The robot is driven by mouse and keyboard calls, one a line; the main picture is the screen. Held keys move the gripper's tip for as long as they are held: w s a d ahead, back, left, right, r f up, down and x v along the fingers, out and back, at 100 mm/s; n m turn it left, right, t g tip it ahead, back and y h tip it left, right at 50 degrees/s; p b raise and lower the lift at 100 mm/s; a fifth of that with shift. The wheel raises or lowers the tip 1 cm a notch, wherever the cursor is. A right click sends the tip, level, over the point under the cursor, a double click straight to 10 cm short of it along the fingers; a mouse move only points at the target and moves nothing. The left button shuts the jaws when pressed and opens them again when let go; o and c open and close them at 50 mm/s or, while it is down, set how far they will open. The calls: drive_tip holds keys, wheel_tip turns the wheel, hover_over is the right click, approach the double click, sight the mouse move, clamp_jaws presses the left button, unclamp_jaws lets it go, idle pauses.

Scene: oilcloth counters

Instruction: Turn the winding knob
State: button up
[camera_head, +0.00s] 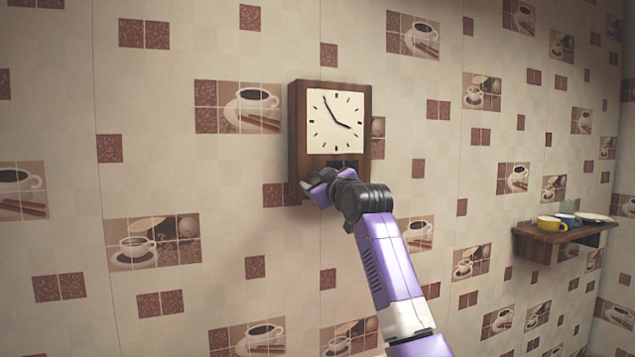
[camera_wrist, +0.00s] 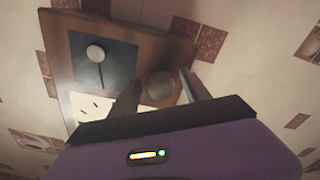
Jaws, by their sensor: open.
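A wooden wall clock (camera_head: 297,130) with a white face (camera_head: 337,122) hangs on the tiled wall. In the wrist view it appears upside down, with its dark pendulum window (camera_wrist: 75,62) and a pale round bob (camera_wrist: 96,53). A round brown knob (camera_wrist: 160,85) shows on the wood beside the window. My gripper (camera_head: 322,184) is at the clock's lower part in the head view, where I cannot make out the knob. In the wrist view my gripper (camera_wrist: 160,92) is open, its fingers on either side of the knob. Contact cannot be told.
A small wooden shelf (camera_head: 545,243) on the right holds a yellow cup (camera_head: 552,223), a blue item (camera_head: 566,218) and a pale dish (camera_head: 594,217). The wall around the clock is flat, with printed coffee-cup tiles and no other fixtures close by.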

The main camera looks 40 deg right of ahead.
drive_tip(key=b+v, duration=0.2)
drive_tip(key=v, duration=0.5)
drive_tip(key=shift+s+b, duration=0.35)
drive_tip(key=shift+s, duration=0.05)
drive_tip(key=shift+a+f, duration=0.1)
